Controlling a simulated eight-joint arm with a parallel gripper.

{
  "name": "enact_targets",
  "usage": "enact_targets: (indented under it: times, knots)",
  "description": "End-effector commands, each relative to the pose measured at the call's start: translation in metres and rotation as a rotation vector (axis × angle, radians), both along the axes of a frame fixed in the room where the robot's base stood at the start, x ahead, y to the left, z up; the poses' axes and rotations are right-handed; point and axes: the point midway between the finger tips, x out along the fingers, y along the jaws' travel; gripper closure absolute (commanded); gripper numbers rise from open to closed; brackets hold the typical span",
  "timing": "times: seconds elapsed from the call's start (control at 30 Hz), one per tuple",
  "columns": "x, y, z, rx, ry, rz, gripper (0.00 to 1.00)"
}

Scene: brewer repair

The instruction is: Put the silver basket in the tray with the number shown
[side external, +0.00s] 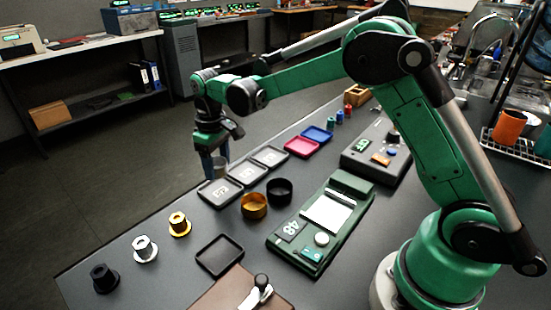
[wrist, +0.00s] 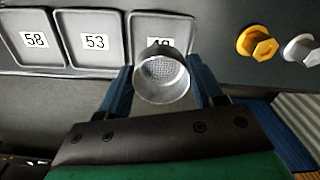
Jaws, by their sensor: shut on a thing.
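My gripper (wrist: 161,72) is shut on the silver basket (wrist: 162,90), a round metal cup with a perforated bottom, its blue fingers at either side. In the side view, my gripper (side external: 217,157) holds the basket (side external: 219,170) above and beyond the row of grey numbered trays. The wrist view shows a tray labelled 58 (wrist: 17,18), one labelled 53 (wrist: 72,17) and a third tray (wrist: 180,22) whose label is partly hidden by the basket. The green scale's display (side external: 292,230) appears to read 48, slanted in the picture.
An empty black tray (side external: 219,255), a pink tray (side external: 302,148) and a blue tray (side external: 317,134) also lie there.

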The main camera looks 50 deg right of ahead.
Motion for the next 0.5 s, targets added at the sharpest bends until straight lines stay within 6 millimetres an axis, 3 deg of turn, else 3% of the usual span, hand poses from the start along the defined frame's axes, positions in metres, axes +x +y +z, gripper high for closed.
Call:
enact_targets:
  times: [0.2,0.5]
  knots:
    - [0.0,0.0,-0.03,0.0,0.0,0.0,0.99]
    - [0.0,0.0,-0.033,0.0,0.0,0.0,0.99]
